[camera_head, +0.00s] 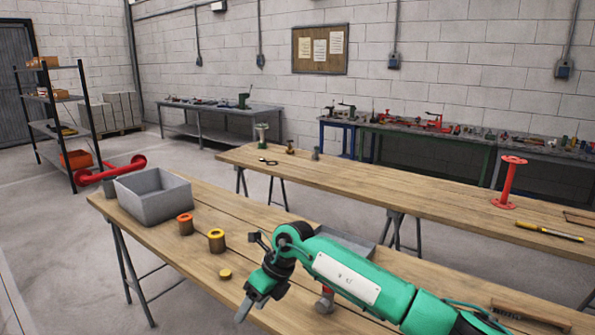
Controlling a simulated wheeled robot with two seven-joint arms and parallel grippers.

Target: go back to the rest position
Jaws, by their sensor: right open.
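My right arm, green, comes in from the lower right over the near wooden table (120,205). Its dark right gripper (247,303) points down near the table's front edge, with open jaws and nothing visible between them. My left gripper is not in view. A small yellow disc (225,274) lies on the table just beyond the gripper. A yellow-topped cylinder (217,243) and an orange-topped cylinder (186,226) stand farther left. A red-and-grey part (325,300) stands partly behind my arm.
A grey open bin (150,207) stands at the near table's left end, beside a red flanged pipe (110,173). Another grey tray (345,243) is partly hidden behind my arm. A second table holds a red flanged post (508,185). A brush (525,314) lies at right.

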